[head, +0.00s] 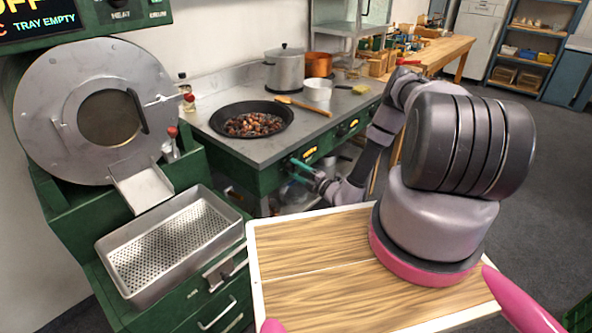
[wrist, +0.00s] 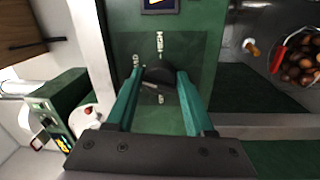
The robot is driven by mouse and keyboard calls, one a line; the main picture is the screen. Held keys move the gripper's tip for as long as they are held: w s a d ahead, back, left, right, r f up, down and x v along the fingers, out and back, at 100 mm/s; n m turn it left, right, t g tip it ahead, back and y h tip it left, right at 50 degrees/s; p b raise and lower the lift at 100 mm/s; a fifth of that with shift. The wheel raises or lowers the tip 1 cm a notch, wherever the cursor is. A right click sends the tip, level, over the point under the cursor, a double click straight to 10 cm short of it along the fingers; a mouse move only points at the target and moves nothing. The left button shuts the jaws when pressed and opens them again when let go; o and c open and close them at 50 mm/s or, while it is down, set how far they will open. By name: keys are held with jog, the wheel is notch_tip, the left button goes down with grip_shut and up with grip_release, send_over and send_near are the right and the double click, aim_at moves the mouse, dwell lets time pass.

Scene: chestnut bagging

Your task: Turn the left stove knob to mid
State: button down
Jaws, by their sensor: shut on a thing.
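The stove (head: 262,178) has a green front with a grey steel top. In the wrist view, the dark round left knob (wrist: 159,76) sits on the green panel between the teal fingers of my gripper (wrist: 159,72), which is shut on it. White markings surround the knob; HIGH reads sideways above it, and the others are too small or partly covered to read surely. I cannot tell where the knob points. In the head view my gripper (head: 300,168) reaches the stove's front at its left part and the knob is hidden there.
A black pan (head: 278,107) of chestnuts, a wooden spoon (head: 305,106) and pots (head: 285,72) stand on the stove. A roaster (head: 90,110) with a perforated tray (head: 228,212) is at left. A red-handled container of chestnuts (wrist: 302,72) shows at right in the wrist view.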

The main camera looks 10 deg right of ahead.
jog(key=shift+s+d+f+m, duration=0.1)
jog(key=shift+m, duration=0.5)
jog(key=shift+d+f+m, duration=0.1)
jog(key=shift+m, duration=0.5)
jog(key=shift+a, duration=0.1)
jog(key=c, duration=0.5)
grip_release()
jog(key=shift+o, duration=1)
jog(key=v, duration=1)
jog(key=shift+s, duration=0.4)
jog(key=shift+r, duration=0.1)
